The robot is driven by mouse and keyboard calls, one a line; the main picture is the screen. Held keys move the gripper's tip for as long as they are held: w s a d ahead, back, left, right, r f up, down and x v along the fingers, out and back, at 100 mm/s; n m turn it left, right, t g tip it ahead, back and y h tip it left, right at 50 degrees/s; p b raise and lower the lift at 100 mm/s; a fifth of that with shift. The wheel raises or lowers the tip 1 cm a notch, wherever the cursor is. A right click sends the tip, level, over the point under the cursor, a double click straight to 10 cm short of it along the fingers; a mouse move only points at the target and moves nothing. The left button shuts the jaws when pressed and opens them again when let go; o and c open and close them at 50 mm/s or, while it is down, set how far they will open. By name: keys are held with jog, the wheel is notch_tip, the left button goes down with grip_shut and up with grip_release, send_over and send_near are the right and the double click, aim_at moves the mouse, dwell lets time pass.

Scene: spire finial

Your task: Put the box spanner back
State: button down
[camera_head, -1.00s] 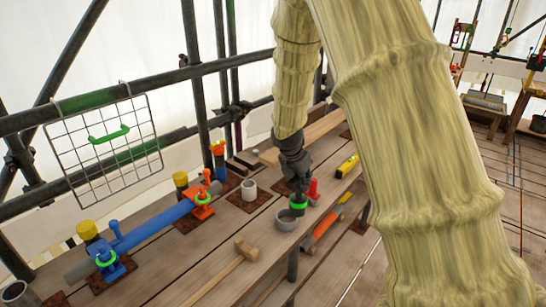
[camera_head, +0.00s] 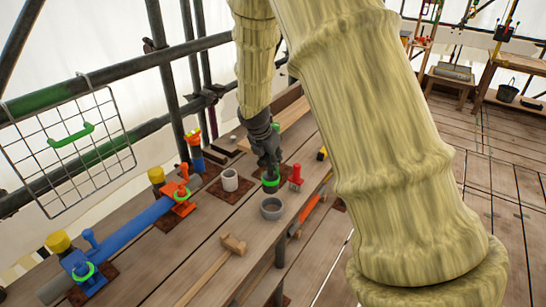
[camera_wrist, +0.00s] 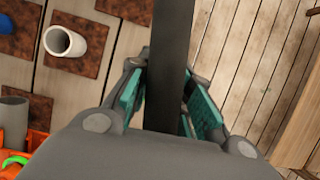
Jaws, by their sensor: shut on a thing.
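My gripper (camera_wrist: 165,95) is shut on a long dark grey bar (camera_wrist: 168,50), which I take to be the box spanner. In the wrist view the bar runs between the teal pads and out past the top edge; its far end is out of frame. In the head view my gripper (camera_head: 268,165) points down over the plank bench, with green at its lower end. It is behind the grey cup (camera_head: 271,210) and left of a red upright object (camera_head: 295,176). The held bar is hard to tell from the gripper there.
A white cup (camera_head: 230,181) stands on a rusty plate left of my gripper; it also shows in the wrist view (camera_wrist: 64,42). A blue tube with orange clamp (camera_head: 181,192), a wooden mallet (camera_head: 222,258) and a wire mesh panel (camera_head: 70,150) are nearby. Scaffold poles edge the bench.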

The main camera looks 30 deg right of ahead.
aim_at(273, 174)
jog(key=shift+s+d+f+b, duration=0.1)
jog(key=shift+s+b, duration=0.05)
jog(key=shift+b, duration=0.15)
jog(key=shift+s+f, duration=0.15)
jog(key=shift+s, duration=0.3)
jog(key=shift+w+f, duration=0.35)
jog(key=shift+f, duration=0.55)
jog(key=shift+s+f+b, duration=0.2)
jog(key=shift+f+b, duration=0.2)
jog(key=shift+f, duration=0.05)
jog(key=shift+w+f, duration=0.1)
jog(key=shift+f, duration=0.65)
notch_tip(273, 174, down, 6)
jog(key=b, duration=0.2)
jog(key=shift+b, duration=0.35)
jog(key=shift+f, duration=0.15)
